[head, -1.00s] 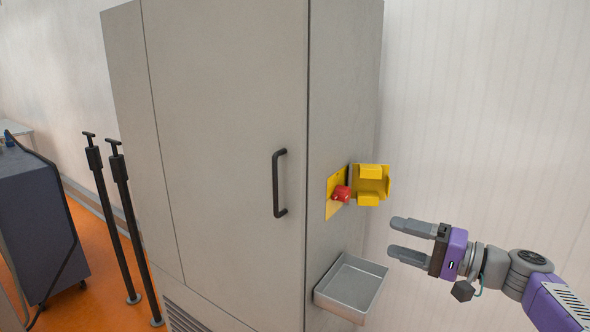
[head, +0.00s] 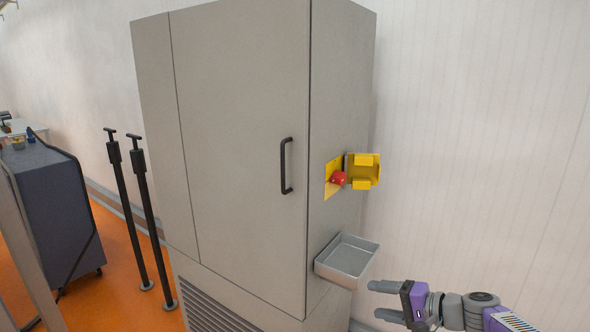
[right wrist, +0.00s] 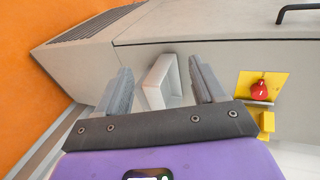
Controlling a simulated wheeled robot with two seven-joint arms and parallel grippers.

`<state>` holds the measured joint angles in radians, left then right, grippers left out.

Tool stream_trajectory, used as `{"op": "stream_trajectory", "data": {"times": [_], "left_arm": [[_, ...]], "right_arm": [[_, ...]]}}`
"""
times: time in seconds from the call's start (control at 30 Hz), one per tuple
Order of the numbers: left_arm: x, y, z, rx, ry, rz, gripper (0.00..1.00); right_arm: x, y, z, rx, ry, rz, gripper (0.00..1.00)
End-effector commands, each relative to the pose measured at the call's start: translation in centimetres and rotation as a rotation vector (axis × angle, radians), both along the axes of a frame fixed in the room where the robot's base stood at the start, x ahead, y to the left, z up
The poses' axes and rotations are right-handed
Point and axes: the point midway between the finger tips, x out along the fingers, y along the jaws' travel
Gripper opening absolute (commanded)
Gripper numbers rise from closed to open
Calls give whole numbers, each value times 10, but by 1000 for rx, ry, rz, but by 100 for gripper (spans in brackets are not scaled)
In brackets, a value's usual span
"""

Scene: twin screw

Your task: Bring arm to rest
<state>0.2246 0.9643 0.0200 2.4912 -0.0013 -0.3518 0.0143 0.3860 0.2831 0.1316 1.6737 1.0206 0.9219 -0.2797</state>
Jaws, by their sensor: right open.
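My right gripper (head: 382,300) is low at the right in the head view, its two grey fingers pointing left, apart and empty. It is below and right of the metal tray on the cabinet's side. In the right wrist view its fingers (right wrist: 165,88) are spread, and the tray shows between them, beyond the tips. My left gripper is in neither view.
A grey cabinet (head: 240,130) with a black handle (head: 286,165) fills the middle. On its side are an open yellow box (head: 362,171) with a red knob (head: 339,178) and a metal tray (head: 346,258). Black posts (head: 150,220) stand left. The white wall at right is clear.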

Motion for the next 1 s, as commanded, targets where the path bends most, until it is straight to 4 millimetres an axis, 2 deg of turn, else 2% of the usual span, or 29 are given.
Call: {"op": "stream_trajectory", "data": {"times": [0.03,0.07,0.13,0.2,0.27,0.3,0.37,0.4,0.47,0.5,0.6,0.73,0.87,1.0], "left_arm": [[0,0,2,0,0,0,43],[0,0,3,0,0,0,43],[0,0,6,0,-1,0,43],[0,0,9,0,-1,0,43],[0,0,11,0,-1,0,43],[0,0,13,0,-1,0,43],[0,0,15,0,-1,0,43],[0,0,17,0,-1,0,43],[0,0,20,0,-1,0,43],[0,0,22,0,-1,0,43],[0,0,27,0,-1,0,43],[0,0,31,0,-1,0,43],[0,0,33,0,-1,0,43],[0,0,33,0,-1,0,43]], "right_arm": [[-1,6,-32,-28,64,-1,69],[-2,8,-50,-52,101,-4,69],[-10,15,-101,-121,194,-8,69],[-24,22,-153,-201,283,-3,69],[-41,29,-196,-275,351,11,69],[-54,34,-224,-327,391,24,69],[-78,41,-263,-408,442,53,69],[-97,46,-288,-463,471,77,69],[-127,54,-321,-545,500,125,69],[-149,59,-342,-598,509,162,69],[-203,75,-378,-699,497,263,69],[-252,94,-397,-753,447,366,69],[-277,105,-402,-762,408,418,69],[-283,108,-403,-763,393,430,69]]}}
